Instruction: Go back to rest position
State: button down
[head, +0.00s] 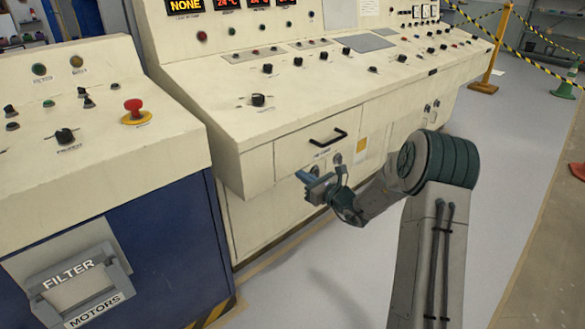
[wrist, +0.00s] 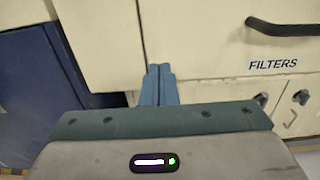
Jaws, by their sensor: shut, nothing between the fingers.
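My arm is bent, rising at the right of the head view and reaching left to the gripper. I cannot tell whether the fingers touch the console.
The cream console (head: 235,140) with knobs and displays fills the middle. A blue-fronted cabinet (head: 175,235) with a red emergency button (head: 134,107) and a FILTER box (head: 75,280) stands at left. Grey floor (head: 495,160) is free at right. A barrier post (head: 494,50) stands farther back.

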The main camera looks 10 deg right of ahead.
jog(key=d+v, duration=0.1)
jog(key=v, duration=0.5)
jog(key=s+a+r+n+g+p, duration=0.6)
jog(key=s+r+n, duration=0.2)
jog(key=s+r, duration=0.15)
jog(key=s+a+r+n+g+p, duration=0.6)
jog(key=s+a+r+n, duration=0.15)
jog(key=s, duration=0.25)
jog(key=s+d+r+n+h+p, duration=1)
jog(key=s+d+r+n+p, duration=0.2)
jog(key=s+r, duration=0.3)
jog(key=shift+s+n+h+p, duration=0.35)
jog(key=shift+s+n, duration=0.2)
jog(key=shift+s, duration=0.3)
